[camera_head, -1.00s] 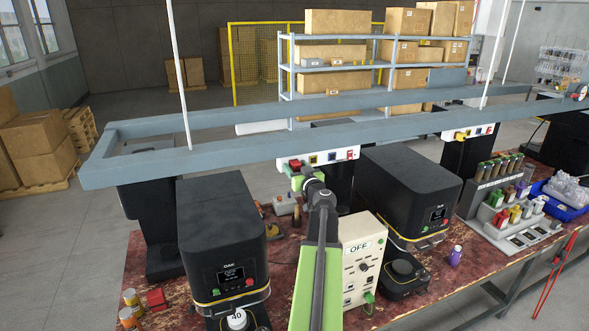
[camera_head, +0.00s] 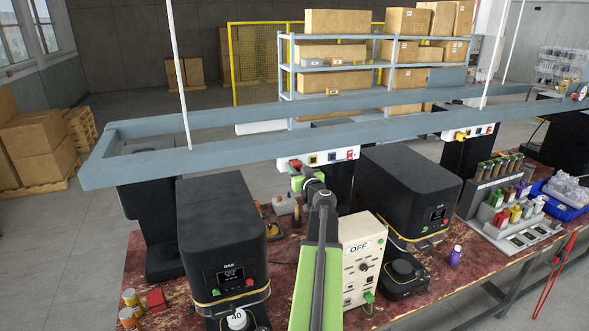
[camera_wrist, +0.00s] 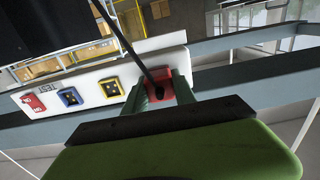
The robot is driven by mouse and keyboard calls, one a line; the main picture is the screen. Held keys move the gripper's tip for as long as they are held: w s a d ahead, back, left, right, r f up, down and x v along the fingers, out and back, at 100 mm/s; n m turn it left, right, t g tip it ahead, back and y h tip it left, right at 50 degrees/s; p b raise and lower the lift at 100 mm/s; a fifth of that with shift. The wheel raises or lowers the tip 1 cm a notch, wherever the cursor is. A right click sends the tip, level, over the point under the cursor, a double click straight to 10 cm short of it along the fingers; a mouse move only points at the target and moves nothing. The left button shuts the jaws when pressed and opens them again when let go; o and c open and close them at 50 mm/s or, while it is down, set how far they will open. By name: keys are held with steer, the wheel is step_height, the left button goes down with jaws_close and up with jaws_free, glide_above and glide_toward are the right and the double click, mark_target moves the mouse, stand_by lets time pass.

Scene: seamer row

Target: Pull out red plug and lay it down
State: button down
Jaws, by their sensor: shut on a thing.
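The red plug (camera_wrist: 167,80) is at the end of the white socket strip (camera_wrist: 140,64) in the wrist view. A black cable runs from it toward the upper left. My gripper (camera_wrist: 160,90) has its two green fingers on either side of the plug and is shut on it. In the head view the plug (camera_head: 295,164) shows as a small red patch at the left end of the strip (camera_head: 322,158), just beyond my gripper (camera_head: 299,180). I cannot tell whether the plug is fully seated in its socket; its front is hidden.
The strip also carries a yellow socket (camera_wrist: 111,87), a blue socket (camera_wrist: 70,97) and a red switch (camera_wrist: 33,102). A grey rail (camera_head: 230,149) runs close by. Black machines (camera_head: 222,235) and a pale OFF box (camera_head: 361,265) crowd the red bench (camera_head: 285,255).

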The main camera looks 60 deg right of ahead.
mark_target(297, 169)
steer(key=shift+s+a, duration=0.15)
steer(key=shift+v, duration=2.8)
step_height(297, 169, down, 24)
steer(key=b, duration=2.4)
steer(key=shift+f, duration=0.25)
